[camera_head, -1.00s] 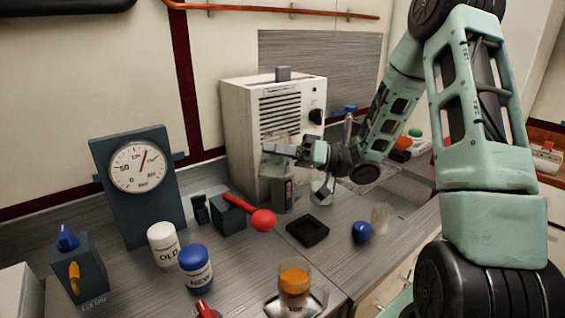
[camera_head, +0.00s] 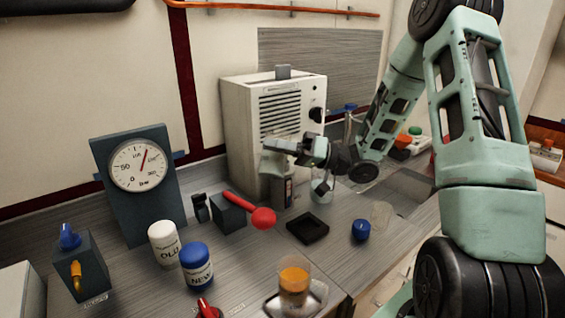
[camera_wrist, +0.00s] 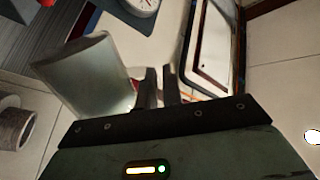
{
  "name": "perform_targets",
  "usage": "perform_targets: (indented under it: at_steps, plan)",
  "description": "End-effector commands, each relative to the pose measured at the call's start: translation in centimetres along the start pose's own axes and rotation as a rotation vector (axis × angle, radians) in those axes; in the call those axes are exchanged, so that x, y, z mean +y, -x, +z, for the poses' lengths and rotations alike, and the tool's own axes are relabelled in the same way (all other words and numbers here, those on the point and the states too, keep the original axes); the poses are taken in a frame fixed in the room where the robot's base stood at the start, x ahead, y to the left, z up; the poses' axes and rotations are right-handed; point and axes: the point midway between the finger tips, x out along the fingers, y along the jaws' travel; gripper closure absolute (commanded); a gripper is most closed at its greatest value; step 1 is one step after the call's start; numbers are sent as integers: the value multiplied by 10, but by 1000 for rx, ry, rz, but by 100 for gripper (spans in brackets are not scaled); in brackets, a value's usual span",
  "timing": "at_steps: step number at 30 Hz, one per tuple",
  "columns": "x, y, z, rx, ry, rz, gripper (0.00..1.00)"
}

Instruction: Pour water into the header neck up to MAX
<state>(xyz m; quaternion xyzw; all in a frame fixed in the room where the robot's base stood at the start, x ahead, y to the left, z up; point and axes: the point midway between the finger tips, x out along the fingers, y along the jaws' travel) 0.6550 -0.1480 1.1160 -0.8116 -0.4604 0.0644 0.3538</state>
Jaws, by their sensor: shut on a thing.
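My gripper (camera_head: 288,147) is shut and reaches left across the front of the white louvred cabinet (camera_head: 243,135). In the wrist view its two fingers (camera_wrist: 159,86) stand close together beside a translucent, pale vessel (camera_wrist: 92,75), which is tilted. In the head view the held vessel (camera_head: 274,162) is a small greyish shape at the fingertips. A narrow upright part with a dark front (camera_head: 284,193) stands below it. I cannot tell for sure whether this is the header neck. No MAX mark or water level is readable, and I cannot tell whether water is flowing.
A clear glass (camera_head: 321,191) stands close right of the upright part. The gauge (camera_head: 139,166) and OLD and NEW bottles (camera_head: 197,268) stand left.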

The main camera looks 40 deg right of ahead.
Motion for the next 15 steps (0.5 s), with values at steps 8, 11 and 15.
perform_targets:
  at_steps: [8,11,15]
  plan:
    - [0,0,-2,10,-27,-4,100]
    - [0,0,-3,14,-36,-5,100]
    - [1,0,-4,19,-50,-8,100]
